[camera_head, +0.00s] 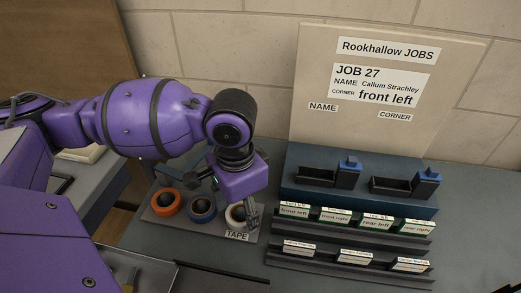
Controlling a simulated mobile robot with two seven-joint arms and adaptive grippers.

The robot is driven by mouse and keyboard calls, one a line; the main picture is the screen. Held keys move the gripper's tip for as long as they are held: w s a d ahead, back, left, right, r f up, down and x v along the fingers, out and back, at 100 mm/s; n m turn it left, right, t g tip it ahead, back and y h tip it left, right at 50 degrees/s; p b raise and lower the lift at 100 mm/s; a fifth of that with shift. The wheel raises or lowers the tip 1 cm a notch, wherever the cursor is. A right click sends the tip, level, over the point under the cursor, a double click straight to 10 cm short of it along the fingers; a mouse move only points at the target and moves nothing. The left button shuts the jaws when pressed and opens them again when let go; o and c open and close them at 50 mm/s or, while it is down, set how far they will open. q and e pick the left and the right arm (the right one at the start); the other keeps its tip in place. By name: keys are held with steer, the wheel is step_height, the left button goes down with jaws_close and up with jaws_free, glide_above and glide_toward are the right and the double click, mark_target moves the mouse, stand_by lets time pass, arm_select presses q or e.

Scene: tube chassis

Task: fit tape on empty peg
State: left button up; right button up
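A grey board (222,232) labelled TAPE holds an orange tape roll (165,203), a blue tape roll (202,209) and a whitish tape roll (234,215) in a row. My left gripper (249,213) points down at the right end of this board, right at the whitish roll, and partly covers it. Its fingers are small and dark here; I cannot tell whether they hold the roll or only stand beside it. I cannot make out a bare peg; the gripper may hide part of the board. My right gripper is not in view.
Right of the tape board stands a blue stand (360,197) with two dark holders with blue tops. Racks of corner labels (350,220) and name labels (352,256) lie before it. A job board (385,90) stands behind, reading JOB 27, Callum Strachley, front left.

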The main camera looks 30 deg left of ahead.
arm_select(q)
steer(key=shift+o, duration=0.8)
steer(key=shift+r, duration=0.1)
step_height(320, 180, up, 12)
stand_by(0.5)
